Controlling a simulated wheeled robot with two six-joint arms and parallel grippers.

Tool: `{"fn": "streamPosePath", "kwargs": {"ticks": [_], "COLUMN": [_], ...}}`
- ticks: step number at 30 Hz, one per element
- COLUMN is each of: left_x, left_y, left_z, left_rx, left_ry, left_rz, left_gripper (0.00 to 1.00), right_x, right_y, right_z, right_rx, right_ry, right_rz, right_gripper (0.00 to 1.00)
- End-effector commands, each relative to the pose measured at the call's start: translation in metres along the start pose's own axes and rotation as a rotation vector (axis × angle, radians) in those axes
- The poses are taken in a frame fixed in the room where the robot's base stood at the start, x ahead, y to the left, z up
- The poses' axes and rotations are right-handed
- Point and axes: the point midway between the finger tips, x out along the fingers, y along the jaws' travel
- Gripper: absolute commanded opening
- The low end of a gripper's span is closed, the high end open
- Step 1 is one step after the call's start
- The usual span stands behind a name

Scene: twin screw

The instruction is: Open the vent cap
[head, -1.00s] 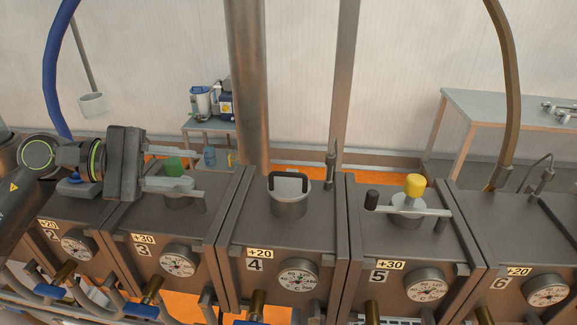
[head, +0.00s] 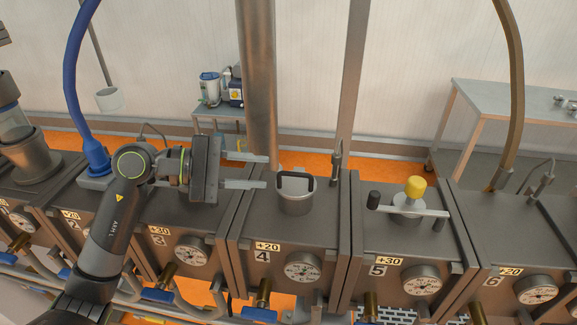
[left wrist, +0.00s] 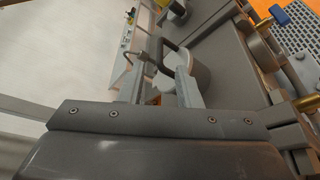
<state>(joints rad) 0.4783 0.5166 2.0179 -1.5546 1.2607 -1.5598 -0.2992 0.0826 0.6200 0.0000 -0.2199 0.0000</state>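The vent cap (head: 297,199) is a short grey cylinder with a black loop handle (head: 296,177), standing upright on top of block 4. My left gripper (head: 265,172) is just left of the cap in the head view, fingers apart and pointing right at the handle. Nothing is between its fingers there. In the left wrist view, the cap (left wrist: 198,72) and its black handle (left wrist: 168,54) lie beyond the fingertips (left wrist: 160,76). I cannot tell whether a finger touches it. My right gripper is out of view.
Block 5 carries a yellow-topped crank (head: 414,188) to the right. A thick vertical pipe (head: 257,90) rises behind block 4, and a thin fitting (head: 336,165) stands at its back right corner. A blue hose (head: 73,80) is at the left. Gauges line the block fronts.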

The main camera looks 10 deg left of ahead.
Motion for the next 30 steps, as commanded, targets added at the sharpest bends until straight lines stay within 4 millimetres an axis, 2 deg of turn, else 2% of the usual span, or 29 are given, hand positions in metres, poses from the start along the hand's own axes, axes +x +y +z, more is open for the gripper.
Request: {"fn": "streamPosePath", "kwargs": {"ticks": [15,21,30], "left_x": [0.058,0.067,0.069], "left_y": [0.002,0.0,-0.001], "left_z": [0.001,0.001,0.0], "left_rx": [-0.003,-0.001,0.0], "left_ry": [-0.002,-0.001,0.0], "left_rz": [0.001,-0.001,-0.001], "left_gripper": [0.31,0.31,0.31], "right_x": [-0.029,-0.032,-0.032], "right_y": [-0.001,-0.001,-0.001], "right_z": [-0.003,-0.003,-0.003], "right_rx": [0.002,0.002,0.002], "right_ry": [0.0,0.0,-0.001], "right_rz": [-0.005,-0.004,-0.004], "right_gripper": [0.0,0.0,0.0]}}
